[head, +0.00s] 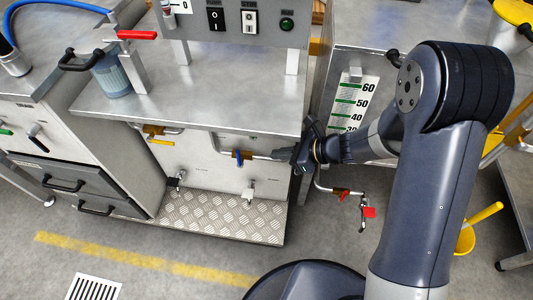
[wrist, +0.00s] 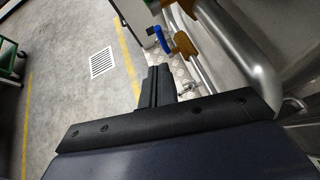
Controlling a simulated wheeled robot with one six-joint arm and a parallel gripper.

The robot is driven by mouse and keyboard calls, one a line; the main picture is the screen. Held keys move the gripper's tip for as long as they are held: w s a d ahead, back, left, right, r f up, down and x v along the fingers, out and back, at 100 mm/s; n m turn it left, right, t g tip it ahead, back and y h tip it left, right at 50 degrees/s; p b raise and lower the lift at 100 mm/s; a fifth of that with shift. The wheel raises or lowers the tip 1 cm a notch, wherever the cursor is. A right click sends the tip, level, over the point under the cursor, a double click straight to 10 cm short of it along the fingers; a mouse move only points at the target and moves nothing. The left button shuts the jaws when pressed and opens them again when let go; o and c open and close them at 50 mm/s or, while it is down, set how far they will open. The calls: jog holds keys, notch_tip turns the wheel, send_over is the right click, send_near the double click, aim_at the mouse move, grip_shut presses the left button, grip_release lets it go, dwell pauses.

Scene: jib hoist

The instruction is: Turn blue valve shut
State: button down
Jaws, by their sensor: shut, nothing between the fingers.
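The blue valve handle (head: 238,157) is on a brass valve body in a thin pipe under the bench, on the front panel. In the wrist view the blue handle (wrist: 162,40) stands out to the side of the brass body (wrist: 184,43). The handle's exact angle to the pipe is hard to tell. My gripper (head: 279,154) is just right of the valve, with its fingers pointing left towards it. In the wrist view the fingers (wrist: 156,82) are together and empty, apart from the handle.
A yellow-handled valve (head: 160,142) is to the left and a red-handled valve (head: 342,195) is at lower right. Small taps (head: 248,192) stick out below the blue valve. A tread-plate step (head: 215,214) lies under the panel. The bench top (head: 215,90) overhangs; the floor in front is clear.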

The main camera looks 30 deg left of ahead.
jog(key=shift+v, duration=1)
jog(key=shift+a, duration=0.15)
jog(key=b, duration=0.2)
send_near(239, 158)
notch_tip(239, 158, down, 3)
jog(key=shift+s+a+f, duration=0.1)
jog(key=shift+a, duration=2.55)
